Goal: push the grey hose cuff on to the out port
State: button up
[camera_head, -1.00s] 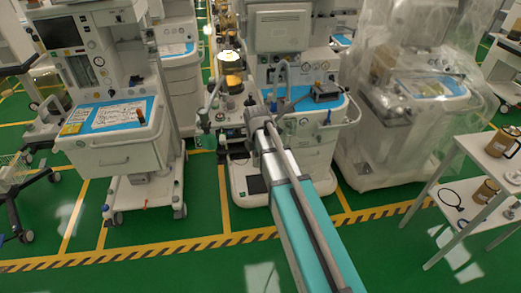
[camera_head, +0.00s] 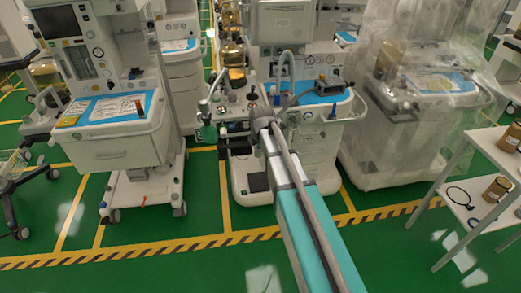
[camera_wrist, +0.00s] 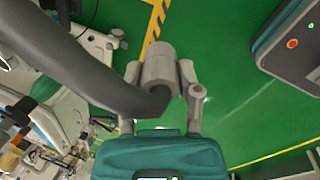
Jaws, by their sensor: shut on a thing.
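In the wrist view my gripper (camera_wrist: 160,75) is shut on the grey hose cuff (camera_wrist: 158,58), a short light-grey cylinder held between the two fingers. A thick dark-grey hose (camera_wrist: 90,70) runs from the cuff's near end toward the upper left and covers part of the view. Beyond the cuff's far end I see green floor, and the cuff touches no port there. In the head view my arm reaches to the front of the middle anaesthesia cart (camera_head: 310,150); the cuff and fingers are too small to make out. I cannot pick out the out port in either view.
A grey hose loop (camera_head: 285,62) rises just beyond my wrist in the head view. A left cart (camera_head: 115,152) and a plastic-covered right cart (camera_head: 385,160) flank the middle one. A white table (camera_head: 470,155) with canisters stands at the right. The floor in front is clear.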

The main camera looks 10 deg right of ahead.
jog(key=w+d+f+t+b, duration=0.1)
jog(key=w+f+t+b, duration=0.5)
jog(key=b, duration=0.8)
jog(key=w+d+f+t+b, duration=0.2)
jog(key=w+f+t+b, duration=0.4)
jog(key=b, duration=0.9)
jog(key=w+t, duration=0.3)
jog(key=w, duration=0.2)
jog(key=shift+w+f+m, duration=0.25)
jog(key=shift+w+m, duration=0.05)
jog(key=shift+d, duration=0.1)
jog(key=shift+w, duration=2.9)
jog(key=shift+w+r, duration=0.1)
jog(key=shift+w, duration=1.35)
